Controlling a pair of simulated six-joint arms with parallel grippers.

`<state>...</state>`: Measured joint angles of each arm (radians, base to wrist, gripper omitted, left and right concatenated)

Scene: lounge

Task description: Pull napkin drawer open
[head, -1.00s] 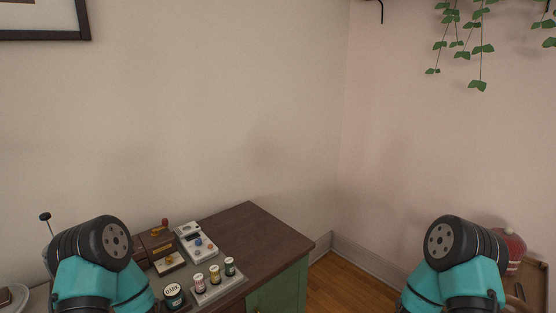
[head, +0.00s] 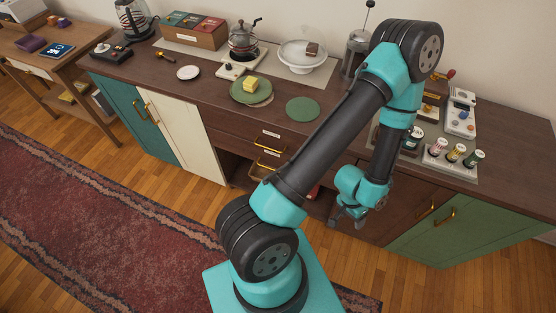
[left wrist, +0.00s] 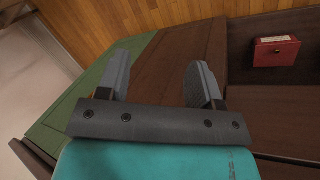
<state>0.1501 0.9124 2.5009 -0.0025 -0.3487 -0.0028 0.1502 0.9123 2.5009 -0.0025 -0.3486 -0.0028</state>
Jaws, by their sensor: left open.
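The wooden sideboard has two stacked drawers in its middle, an upper drawer (head: 240,134) and a lower drawer (head: 232,150), with brass handles and small white labels. The labels are too small to read, so I cannot tell which is the napkin drawer. Both look shut, and my left arm hides their right part. My left gripper (head: 348,218) hangs in front of the sideboard, low and to the right of the drawers, apart from the handles. In the left wrist view its two fingers (left wrist: 160,78) are spread with nothing between them. My right gripper is not in view.
Below the drawers is an open shelf; a red box (left wrist: 276,52) sits in a dark niche. Brown and green doors (head: 440,232) stand right. Plates, a pot, a cake stand (head: 303,68) and jars crowd the top. Wood floor and a red rug (head: 90,215) lie in front.

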